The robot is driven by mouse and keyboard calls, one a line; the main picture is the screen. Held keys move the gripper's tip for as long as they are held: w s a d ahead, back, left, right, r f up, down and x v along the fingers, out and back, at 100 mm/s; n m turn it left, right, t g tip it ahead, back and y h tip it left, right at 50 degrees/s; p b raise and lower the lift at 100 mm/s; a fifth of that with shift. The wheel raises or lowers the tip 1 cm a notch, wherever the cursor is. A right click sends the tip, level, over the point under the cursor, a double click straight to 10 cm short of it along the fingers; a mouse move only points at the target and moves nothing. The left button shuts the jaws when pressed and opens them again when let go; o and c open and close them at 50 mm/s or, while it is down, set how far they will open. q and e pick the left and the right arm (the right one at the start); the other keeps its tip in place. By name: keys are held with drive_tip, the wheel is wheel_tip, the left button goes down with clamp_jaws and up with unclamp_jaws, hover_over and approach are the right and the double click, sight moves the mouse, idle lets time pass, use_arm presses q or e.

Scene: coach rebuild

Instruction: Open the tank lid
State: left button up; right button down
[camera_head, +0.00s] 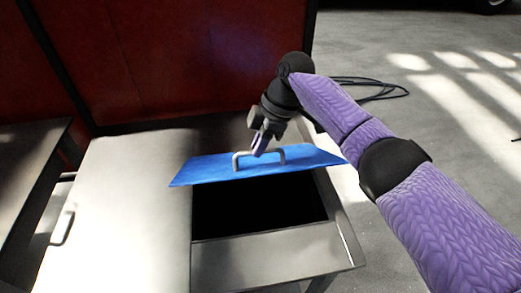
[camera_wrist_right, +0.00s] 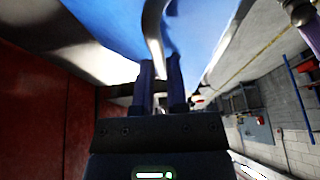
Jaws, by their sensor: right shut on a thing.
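The tank lid (camera_head: 215,168) is a flat blue panel with a bent metal handle (camera_head: 236,161) on top. It is tilted up over the back part of a dark rectangular opening (camera_head: 260,207) in the grey metal tank top (camera_head: 265,262). My right gripper (camera_head: 259,146) is shut on the handle from above. In the right wrist view the two dark fingers (camera_wrist_right: 160,85) close around the metal handle, with the blue lid (camera_wrist_right: 205,30) beyond it. The opening's inside is black and shows no detail. My left gripper is not in view.
A pale panel with its own handle (camera_head: 62,228) lies left of the opening. A dark red wall (camera_head: 170,60) stands behind the tank. A black cable (camera_head: 375,85) lies on the grey floor at right, which is mostly clear.

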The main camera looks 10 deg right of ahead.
drive_tip(key=shift+d+f, duration=0.1)
drive_tip(key=shift+f, duration=0.05)
drive_tip(key=c, duration=1)
unclamp_jaws()
drive_tip(key=shift+w, duration=0.15)
drive_tip(key=o, duration=0.4)
drive_tip(key=shift+w+f, duration=0.15)
drive_tip(key=shift+w, duration=0.1)
drive_tip(key=shift+c, duration=0.2)
drive_tip(key=shift+s, duration=0.1)
drive_tip(key=p+v, duration=0.2)
drive_tip(key=v, duration=0.8)
